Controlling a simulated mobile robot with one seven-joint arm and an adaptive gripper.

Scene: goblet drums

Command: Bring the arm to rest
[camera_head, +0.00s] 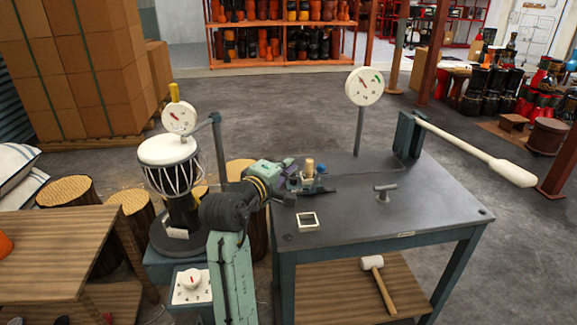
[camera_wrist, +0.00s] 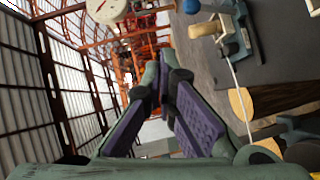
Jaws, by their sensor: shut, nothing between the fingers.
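My gripper (camera_head: 291,165) is above the left part of the dark workbench (camera_head: 345,215) in the head view. My pale green arm reaches up from the bottom and bends right towards it. In the wrist view my gripper (camera_wrist: 164,62) has its purple-padded fingers meeting at the tips, with nothing held between them. The wrist camera is turned sideways, looking past the fingers at the hall's roof and windows. In the head view a small device with a wooden peg (camera_head: 309,166) is close beside the gripper; whether they touch is unclear.
A white goblet drum (camera_head: 168,152) stands left of my arm. A small square frame (camera_head: 307,221) and a grey T-handle (camera_head: 385,190) are on the bench. The bench's front right is clear.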

